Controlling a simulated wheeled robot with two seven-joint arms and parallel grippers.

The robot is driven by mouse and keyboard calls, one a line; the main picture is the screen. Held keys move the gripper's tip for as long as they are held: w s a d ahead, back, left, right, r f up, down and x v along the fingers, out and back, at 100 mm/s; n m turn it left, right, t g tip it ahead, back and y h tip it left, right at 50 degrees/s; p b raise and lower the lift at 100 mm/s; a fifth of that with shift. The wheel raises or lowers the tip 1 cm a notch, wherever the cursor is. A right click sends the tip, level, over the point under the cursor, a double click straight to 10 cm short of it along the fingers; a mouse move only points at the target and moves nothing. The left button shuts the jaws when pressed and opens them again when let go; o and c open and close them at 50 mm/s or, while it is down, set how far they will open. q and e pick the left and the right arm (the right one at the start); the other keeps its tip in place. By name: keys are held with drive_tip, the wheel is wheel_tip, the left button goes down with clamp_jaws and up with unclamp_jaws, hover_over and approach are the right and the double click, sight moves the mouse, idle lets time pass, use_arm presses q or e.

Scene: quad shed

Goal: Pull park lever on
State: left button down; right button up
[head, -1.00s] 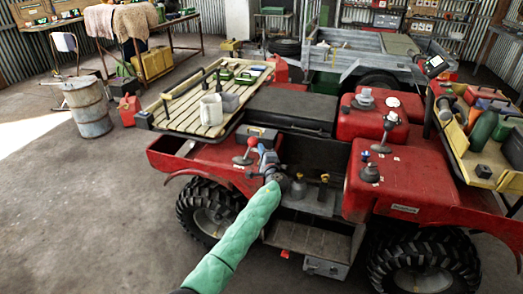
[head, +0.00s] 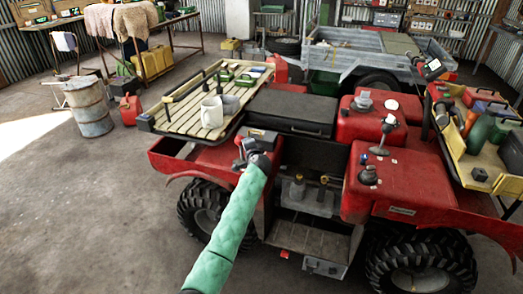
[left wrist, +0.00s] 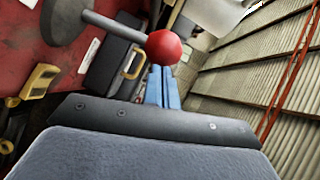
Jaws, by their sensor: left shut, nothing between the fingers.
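A lever with a red ball knob (left wrist: 164,47) and a grey shaft (left wrist: 112,27) shows in the left wrist view. It rises from a red panel at the upper left. My left gripper (left wrist: 162,86) is shut and empty, its blue fingers pressed together. The fingertips point at the knob and look very close to it or touching; I cannot tell which. In the head view my left gripper (head: 243,150) is over the left side of the red quad (head: 205,160), and the arm and gripper hide most of this lever. My right gripper is not in view.
Other levers stand on the quad's right side, one with a blue knob (head: 364,159). A slatted rack (head: 180,118) with mugs lies behind my left gripper.

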sight(236, 140)
use_arm(q)
drive_tip(key=a, duration=0.2)
drive_tip(key=w+a+n+g+h+p, duration=0.1)
drive_tip(key=shift+w+a+r+n, duration=0.1)
drive_tip(key=shift+a+r+n, duration=0.05)
drive_tip(key=shift+a+n, duration=0.2)
drive_tip(key=shift+w+a, duration=0.15)
drive_tip(key=shift+a, duration=0.35)
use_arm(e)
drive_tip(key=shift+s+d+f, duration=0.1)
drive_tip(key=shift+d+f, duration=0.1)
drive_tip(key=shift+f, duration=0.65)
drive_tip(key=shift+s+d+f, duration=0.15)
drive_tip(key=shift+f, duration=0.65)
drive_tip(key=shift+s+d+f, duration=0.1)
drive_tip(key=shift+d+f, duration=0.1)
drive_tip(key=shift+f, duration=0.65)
use_arm(q)
drive_tip(key=shift+a, duration=0.1)
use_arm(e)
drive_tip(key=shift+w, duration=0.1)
use_arm(q)
drive_tip(key=shift+r, duration=0.1)
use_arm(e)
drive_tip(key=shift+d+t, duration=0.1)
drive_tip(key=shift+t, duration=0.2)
